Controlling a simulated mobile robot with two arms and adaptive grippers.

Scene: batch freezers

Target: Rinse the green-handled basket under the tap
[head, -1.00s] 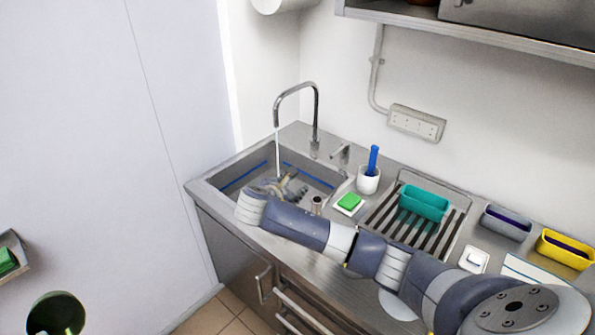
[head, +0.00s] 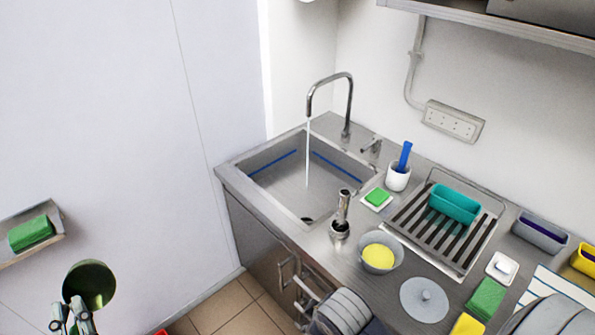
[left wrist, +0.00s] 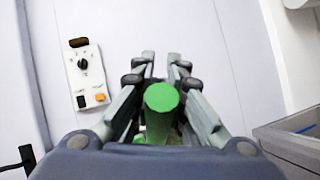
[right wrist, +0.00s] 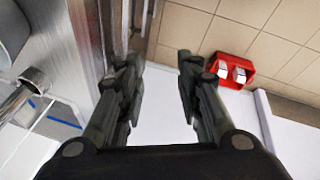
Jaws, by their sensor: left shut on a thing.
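The tap (head: 347,100) runs a thin stream of water into the steel sink (head: 245,173). My left gripper (head: 75,315) is at the lower left of the head view, away from the sink. In the left wrist view its fingers (left wrist: 161,85) are closed around a bright green handle (left wrist: 163,97). A round dark green thing (head: 90,280), probably the basket, shows just beyond those fingers in the head view; its mesh cannot be made out. My right gripper (right wrist: 160,75) is open and empty in the right wrist view, over the floor beside the counter.
A shelf with a green block (head: 31,233) is on the left wall. Right of the sink are a white cup with a blue handle (head: 398,176), a rack with a teal tub (head: 454,204), and a bowl with yellow contents (head: 379,256). A red box (right wrist: 231,70) is on the floor.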

